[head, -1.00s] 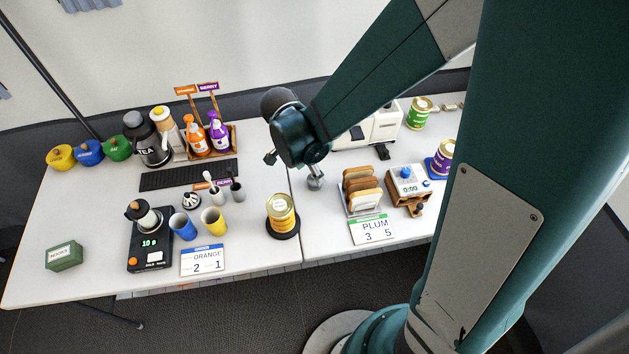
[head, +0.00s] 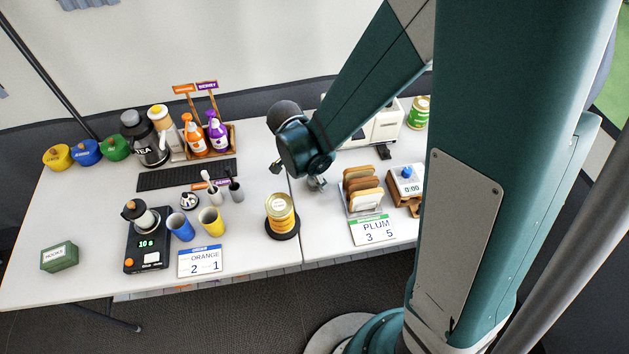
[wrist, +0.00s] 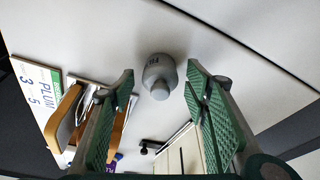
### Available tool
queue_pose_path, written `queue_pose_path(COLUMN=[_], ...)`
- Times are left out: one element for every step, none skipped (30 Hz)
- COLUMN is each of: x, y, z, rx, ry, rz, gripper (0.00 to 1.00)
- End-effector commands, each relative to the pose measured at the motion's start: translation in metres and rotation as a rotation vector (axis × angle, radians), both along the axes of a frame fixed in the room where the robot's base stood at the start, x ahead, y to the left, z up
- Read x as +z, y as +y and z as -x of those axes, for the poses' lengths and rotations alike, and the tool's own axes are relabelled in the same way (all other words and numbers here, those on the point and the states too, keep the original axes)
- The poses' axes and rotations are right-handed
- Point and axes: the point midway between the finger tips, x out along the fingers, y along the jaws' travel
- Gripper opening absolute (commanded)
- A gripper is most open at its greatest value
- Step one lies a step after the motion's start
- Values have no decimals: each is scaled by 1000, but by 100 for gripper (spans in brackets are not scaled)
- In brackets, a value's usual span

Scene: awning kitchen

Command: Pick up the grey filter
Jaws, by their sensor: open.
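The grey filter (wrist: 160,76) is a small rounded piece with a narrower knob and dark lettering. It stands on the white table and shows in the wrist view between and just beyond my fingertips. In the head view the filter (head: 316,184) is partly hidden under my wrist, near the seam between the tables. My gripper (wrist: 160,92) is open and empty, with one green-padded finger on each side of the filter's line and no visible contact. In the head view my gripper (head: 296,172) is mostly hidden behind the wrist.
A toast rack (head: 361,190) and a PLUM 3 5 card (head: 371,230) stand close to the right. A yellow can on a black disc (head: 280,211) stands in front, to the left. A white appliance (head: 385,125) is behind. Bare table lies left of the filter.

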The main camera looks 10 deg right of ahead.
Motion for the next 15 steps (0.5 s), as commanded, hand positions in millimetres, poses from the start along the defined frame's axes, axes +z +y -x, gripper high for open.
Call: queue_pose_path(x=[0,0,0,0,0,0,0,0,0,0,0,0,0,0,0], y=[0,0,0,0,0,0,0,0,0,0,0,0,0,0,0], z=[0,0,0,0,0,0,0,0,0,0,0,0,0,0,0], rx=[0,0,0,0,0,0,0,0,0,0,0,0,0,0,0], ry=[0,0,0,0,0,0,0,0,0,0,0,0,0,0,0], rz=[0,0,0,0,0,0,0,0,0,0,0,0,0,0,0], gripper=[46,46,46,46,46,46,46,45,40,36,32,27,23,19,16])
